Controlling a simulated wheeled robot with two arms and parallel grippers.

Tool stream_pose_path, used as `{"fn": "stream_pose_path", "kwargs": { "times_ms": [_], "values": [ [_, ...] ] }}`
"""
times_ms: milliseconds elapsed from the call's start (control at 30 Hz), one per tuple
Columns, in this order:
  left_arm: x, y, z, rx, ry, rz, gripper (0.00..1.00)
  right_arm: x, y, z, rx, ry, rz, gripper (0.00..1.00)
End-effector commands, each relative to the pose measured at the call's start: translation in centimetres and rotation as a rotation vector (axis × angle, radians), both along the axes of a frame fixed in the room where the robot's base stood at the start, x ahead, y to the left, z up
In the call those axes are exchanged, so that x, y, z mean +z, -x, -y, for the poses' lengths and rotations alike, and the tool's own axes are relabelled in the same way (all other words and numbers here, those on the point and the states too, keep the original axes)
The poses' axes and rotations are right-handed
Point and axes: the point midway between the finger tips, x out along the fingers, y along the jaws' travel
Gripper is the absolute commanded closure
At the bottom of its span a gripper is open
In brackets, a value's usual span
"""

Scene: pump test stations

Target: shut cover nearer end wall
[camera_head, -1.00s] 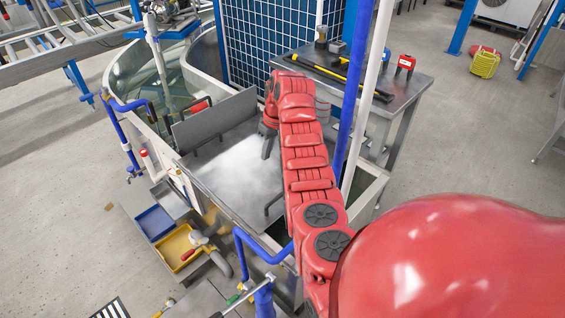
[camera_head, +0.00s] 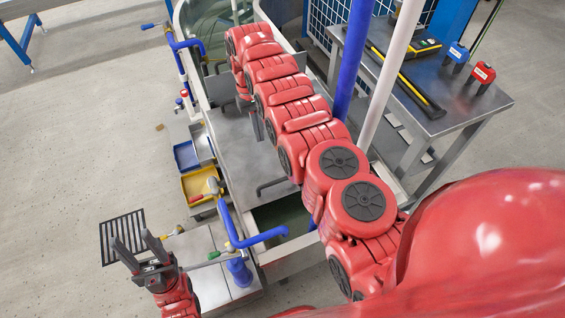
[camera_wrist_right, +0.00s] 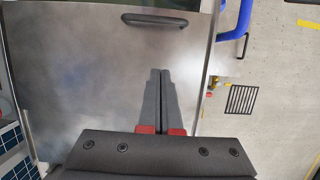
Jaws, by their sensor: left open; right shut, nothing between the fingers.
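A flat grey metal cover (camera_head: 236,150) lies over the tank, with a dark bar handle (camera_head: 272,186) at its near end. The cover also fills much of the right wrist view (camera_wrist_right: 75,85), with its handle (camera_wrist_right: 154,20) at the top. A second grey panel (camera_head: 219,92) shows beyond it, mostly hidden by my right arm; its tilt is hard to tell. My right gripper (camera_wrist_right: 160,72) is shut and empty, over the flat cover; contact cannot be told. My left gripper (camera_head: 133,243) is open and empty at the lower left, away from the covers.
A blue post (camera_head: 352,65) and white post (camera_head: 390,75) rise right of the tank. A blue pipe (camera_head: 258,240) bends around its near end. A bench (camera_head: 455,105) with tools stands at right. Yellow (camera_head: 199,184) and blue (camera_head: 186,156) trays sit left. The left floor is open.

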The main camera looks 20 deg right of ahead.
Motion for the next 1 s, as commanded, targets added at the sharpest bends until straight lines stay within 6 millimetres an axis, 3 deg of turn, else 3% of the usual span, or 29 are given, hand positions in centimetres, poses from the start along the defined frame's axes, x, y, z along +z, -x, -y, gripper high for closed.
{"fn": "stream_pose_path", "kwargs": {
  "times_ms": [167,333,700,733,900,1000],
  "values": [
    [0.9,0.0,0.0,0.000,0.000,0.000,0.50,-0.1,0.4,-0.5,0.002,0.009,-0.011,1.00],
    [3.4,0.0,0.0,0.000,0.000,0.000,0.50,-1.5,1.1,-0.4,0.001,0.008,-0.013,1.00],
    [4.0,0.0,0.0,0.000,0.000,0.000,0.50,-10.0,3.5,-0.3,0.001,0.007,-0.013,1.00],
    [5.7,0.0,0.0,0.000,0.000,-0.001,0.50,-8.9,3.7,-0.4,0.002,0.007,-0.012,1.00],
    [9.3,0.0,0.0,0.000,0.000,0.000,0.50,-8.9,5.2,-0.3,0.002,0.009,-0.013,1.00],
    [9.5,0.0,0.0,0.000,0.000,0.000,0.50,-9.9,5.7,-0.2,0.000,0.008,-0.010,1.00]
  ]
}}
